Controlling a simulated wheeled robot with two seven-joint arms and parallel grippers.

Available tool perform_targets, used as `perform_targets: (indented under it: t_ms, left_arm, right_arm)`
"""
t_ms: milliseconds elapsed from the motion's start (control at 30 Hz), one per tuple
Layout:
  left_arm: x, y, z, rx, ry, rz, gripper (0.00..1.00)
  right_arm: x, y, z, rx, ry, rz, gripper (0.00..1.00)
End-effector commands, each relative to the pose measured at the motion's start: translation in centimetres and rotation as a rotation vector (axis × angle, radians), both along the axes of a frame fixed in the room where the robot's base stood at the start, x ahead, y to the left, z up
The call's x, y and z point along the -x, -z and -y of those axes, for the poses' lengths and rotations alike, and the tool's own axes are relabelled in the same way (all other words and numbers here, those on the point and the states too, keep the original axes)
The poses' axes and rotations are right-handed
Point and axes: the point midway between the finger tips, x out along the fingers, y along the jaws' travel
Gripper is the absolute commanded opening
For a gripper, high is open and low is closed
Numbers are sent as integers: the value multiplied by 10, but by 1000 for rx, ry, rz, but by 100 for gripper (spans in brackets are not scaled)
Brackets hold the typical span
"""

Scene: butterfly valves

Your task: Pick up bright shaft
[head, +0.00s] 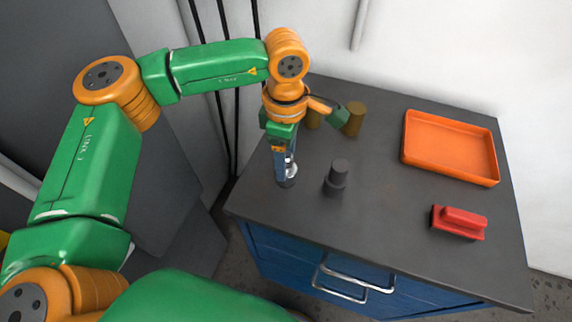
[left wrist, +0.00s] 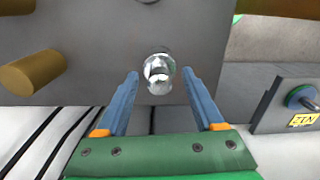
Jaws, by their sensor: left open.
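The bright shaft (head: 291,168) is a shiny silver piece standing on the dark tabletop near its left corner. In the left wrist view the bright shaft (left wrist: 158,72) shows end-on, between the fingertips. My left gripper (head: 281,172) points down at it from above. In the left wrist view the blue fingers of the left gripper (left wrist: 160,78) are open, one on each side of the shaft, with a visible gap on both sides. In the head view the gripper hides part of the shaft. My right gripper is in neither view.
A dark grey stepped shaft (head: 337,176) stands just right of the gripper. Brass cylinders (head: 354,118) stand behind it, one partly hidden by my arm. An orange tray (head: 450,173) lies back right and a red block (head: 460,222) front right. The middle of the dark table (head: 385,200) is clear.

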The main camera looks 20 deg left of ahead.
Motion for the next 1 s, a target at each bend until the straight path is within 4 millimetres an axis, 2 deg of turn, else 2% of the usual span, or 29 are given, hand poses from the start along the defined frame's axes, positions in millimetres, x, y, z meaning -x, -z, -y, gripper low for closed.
perform_targets:
  t_ms: [33,200,267,1000]
  left_arm:
    - [0,0,0,0,0,0,61]
    - [0,0,0,0,1,0,15]
    - [0,0,0,0,1,0,0]
    - [0,0,0,-1,1,0,0]
  right_arm:
    - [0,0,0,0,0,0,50]
    - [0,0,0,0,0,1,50]
    - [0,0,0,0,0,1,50]
    - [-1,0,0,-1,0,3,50]
